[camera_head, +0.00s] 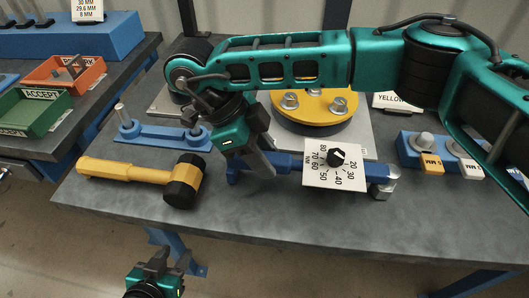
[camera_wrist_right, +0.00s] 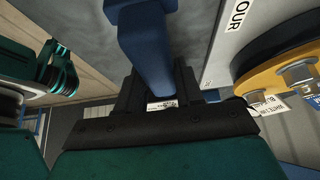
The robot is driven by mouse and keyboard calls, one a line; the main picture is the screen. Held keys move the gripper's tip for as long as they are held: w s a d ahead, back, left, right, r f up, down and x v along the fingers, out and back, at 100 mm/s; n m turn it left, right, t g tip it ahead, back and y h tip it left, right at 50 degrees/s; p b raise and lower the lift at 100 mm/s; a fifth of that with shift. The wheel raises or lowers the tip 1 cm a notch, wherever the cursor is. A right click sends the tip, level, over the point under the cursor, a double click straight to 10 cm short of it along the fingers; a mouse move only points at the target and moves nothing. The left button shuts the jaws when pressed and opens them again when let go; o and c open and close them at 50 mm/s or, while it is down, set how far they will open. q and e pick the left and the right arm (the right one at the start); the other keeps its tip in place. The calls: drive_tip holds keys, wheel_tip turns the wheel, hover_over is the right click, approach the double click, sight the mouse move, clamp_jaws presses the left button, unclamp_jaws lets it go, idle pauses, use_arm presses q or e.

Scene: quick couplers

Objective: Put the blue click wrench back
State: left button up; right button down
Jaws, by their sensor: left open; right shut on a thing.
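The blue click wrench (camera_head: 285,162) lies across the middle of the table, with a white dial card (camera_head: 335,170) showing numbers and a silver square head at its right end. My right gripper (camera_head: 262,164) is shut on its blue handle near the left end. In the right wrist view the blue handle (camera_wrist_right: 147,45) runs between the fingers (camera_wrist_right: 155,88). I cannot tell whether the wrench touches the table. A blue holder (camera_head: 165,135) with two upright pegs is to its left and holds no tool. My left gripper (camera_head: 157,265) is open and empty, low in front of the table.
A yellow mallet (camera_head: 130,172) with a black head lies left of the wrench. Behind is a yellow disc (camera_head: 318,110) with bolts. A blue rack (camera_head: 410,155) with tagged pieces is at the right. Green (camera_head: 35,112) and orange (camera_head: 83,82) trays are on the left bench. The front table strip is clear.

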drive_tip(key=shift+f, duration=0.2)
drive_tip(key=c, duration=0.6)
unclamp_jaws()
drive_tip(key=shift+c, duration=0.2)
drive_tip(key=v, duration=1.3)
drive_tip(key=shift+p, duration=0.4)
drive_tip(key=shift+f, duration=0.1)
